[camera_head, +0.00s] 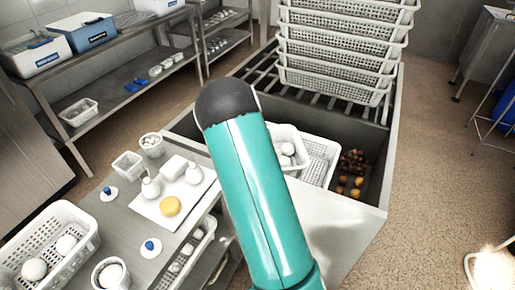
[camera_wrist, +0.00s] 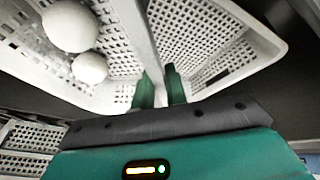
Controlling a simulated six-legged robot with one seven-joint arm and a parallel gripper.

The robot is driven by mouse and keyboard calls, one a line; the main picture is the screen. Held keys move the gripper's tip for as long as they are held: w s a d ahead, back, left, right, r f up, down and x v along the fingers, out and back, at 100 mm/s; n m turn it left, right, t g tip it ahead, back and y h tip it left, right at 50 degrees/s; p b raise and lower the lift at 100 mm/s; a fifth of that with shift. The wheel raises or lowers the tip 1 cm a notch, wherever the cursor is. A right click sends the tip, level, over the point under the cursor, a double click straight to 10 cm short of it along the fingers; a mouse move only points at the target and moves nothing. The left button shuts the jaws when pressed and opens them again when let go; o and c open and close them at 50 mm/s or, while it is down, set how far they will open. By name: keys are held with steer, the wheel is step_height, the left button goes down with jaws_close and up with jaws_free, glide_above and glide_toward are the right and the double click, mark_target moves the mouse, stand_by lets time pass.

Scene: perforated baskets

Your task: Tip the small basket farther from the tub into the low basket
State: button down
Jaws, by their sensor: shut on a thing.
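My gripper (camera_wrist: 161,88) is shut on a white basket wall in the wrist view, one green finger on each side of it. To the left is a white perforated basket with white balls (camera_wrist: 95,40); to the right is a second perforated basket (camera_wrist: 205,45), with no contents in view. In the head view, a white basket with white balls (camera_head: 277,131) and a perforated basket beside it (camera_head: 322,160) show right of my teal arm, at the grey tub (camera_head: 372,200). The arm hides my gripper there. I cannot tell clearly how far the held basket is tilted.
A tall stack of white baskets (camera_head: 340,50) stands on the tub's rack. Brown and yellow round things lie in the tub. The table at left holds a perforated basket with balls (camera_head: 70,222), small containers (camera_head: 128,166) and a tray (camera_head: 172,212). Shelves stand behind.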

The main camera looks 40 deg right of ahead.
steer(key=shift+s+d+r+m+t+y, duration=0.2)
steer(key=shift+s+d+m+t+y, duration=0.7)
steer(key=shift+d+t+y, duration=1.05)
steer(key=shift+s+d+r+m+t+y, duration=0.15)
steer(key=shift+s+d+m+t+y, duration=0.4)
steer(key=shift+s+d+t+y, duration=1.35)
steer(key=shift+s+d+r+m+t+y, duration=0.3)
steer(key=shift+d+m+t+y, duration=0.5)
steer(key=shift+d+y, duration=2.2)
steer(key=shift+s+d+f+m+t+y, duration=0.2)
steer(key=shift+s+d+f+t+y, duration=0.15)
steer(key=shift+d+t+y, duration=0.15)
steer(key=shift+s+d+f+m+t+y, duration=0.3)
steer(key=shift+s+d+t+y, duration=0.1)
steer(key=shift+d+y, duration=0.2)
steer(key=shift+s+d+f+m+t+y, duration=0.15)
steer(key=shift+s+d+f+t+y, duration=0.25)
steer(key=shift+d, duration=0.2)
steer(key=shift+r, duration=0.5)
